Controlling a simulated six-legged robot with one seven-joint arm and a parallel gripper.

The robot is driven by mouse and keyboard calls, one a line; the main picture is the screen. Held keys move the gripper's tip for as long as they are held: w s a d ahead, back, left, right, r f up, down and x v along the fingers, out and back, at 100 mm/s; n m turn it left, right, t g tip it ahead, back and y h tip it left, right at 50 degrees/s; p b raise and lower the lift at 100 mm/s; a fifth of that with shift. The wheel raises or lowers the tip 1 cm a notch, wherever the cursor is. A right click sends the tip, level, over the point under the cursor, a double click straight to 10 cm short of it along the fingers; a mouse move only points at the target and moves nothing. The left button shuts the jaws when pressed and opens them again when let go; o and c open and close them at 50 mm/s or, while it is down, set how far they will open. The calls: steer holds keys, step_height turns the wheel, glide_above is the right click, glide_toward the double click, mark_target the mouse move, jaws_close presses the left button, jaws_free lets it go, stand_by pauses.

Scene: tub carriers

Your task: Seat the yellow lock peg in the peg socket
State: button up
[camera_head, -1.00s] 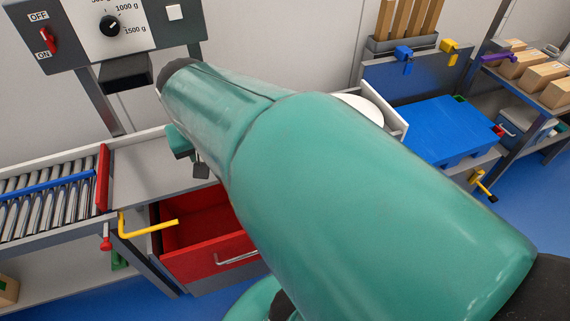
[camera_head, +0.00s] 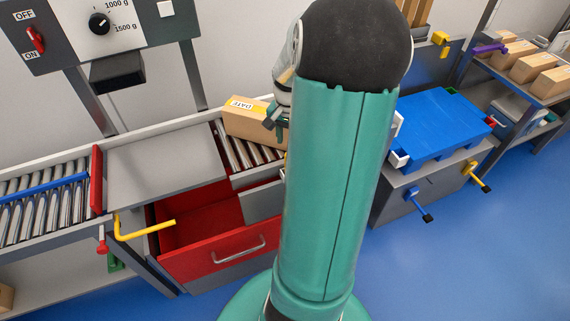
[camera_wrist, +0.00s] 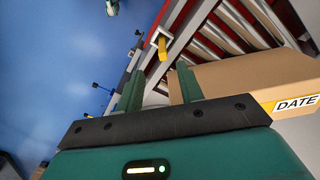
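My gripper (camera_wrist: 158,75) has its two green fingers apart, with nothing between them. In the head view, my gripper (camera_head: 272,122) shows small beside the cardboard box, partly hidden by my arm. A short yellow piece (camera_wrist: 162,47) sits at a white square bracket (camera_wrist: 160,37) just beyond the fingertips; I cannot tell if it is the lock peg or if the bracket is the socket. In the head view, a yellow clip (camera_head: 440,39) hangs at the back panel, and a yellow lever with a black tip (camera_head: 477,176) is on the right stand.
The box marked DATE (camera_head: 246,118) rests on rollers; in the wrist view the box (camera_wrist: 245,80) is close right of the fingers. A red drawer (camera_head: 215,255) stands open. A yellow bent rod (camera_head: 145,231) juts out left.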

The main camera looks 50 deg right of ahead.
steer(key=f, duration=1)
steer(key=shift+w+f, duration=0.1)
steer(key=shift+w, duration=0.15)
jaws_close()
